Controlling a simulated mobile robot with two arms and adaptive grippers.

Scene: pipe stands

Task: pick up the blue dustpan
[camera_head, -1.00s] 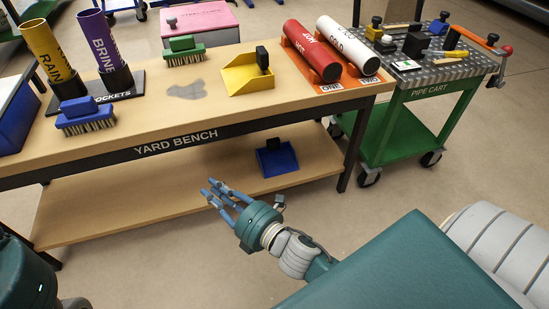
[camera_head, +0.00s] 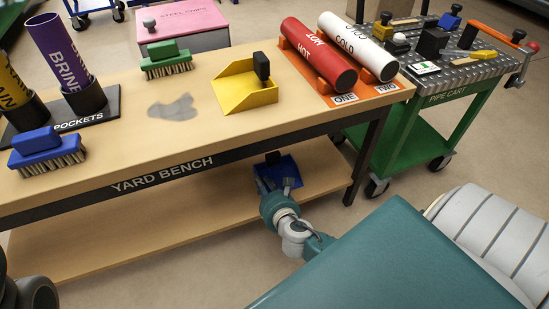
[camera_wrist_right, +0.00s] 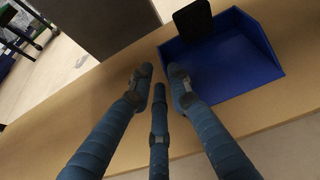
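The blue dustpan (camera_head: 284,170) lies on the lower shelf of the yard bench, toward its right end. Its black handle (camera_head: 272,158) stands up at the back. My right gripper (camera_head: 277,185) is in front of the dustpan and hides part of its front. In the right wrist view the blue pan (camera_wrist_right: 228,62) is at the upper right, with its black handle (camera_wrist_right: 192,22) at the top. The three blue fingers of my right gripper (camera_wrist_right: 160,85) are apart and empty, with their tips beside the pan's left edge. My left gripper is not in view.
The lower shelf (camera_head: 130,235) is bare left of the dustpan. The bench top above holds a yellow dustpan (camera_head: 247,92), a green brush (camera_head: 166,62), a blue brush (camera_head: 45,152) and labelled pipes. A bench leg (camera_head: 366,150) and the green pipe cart (camera_head: 420,130) stand right.

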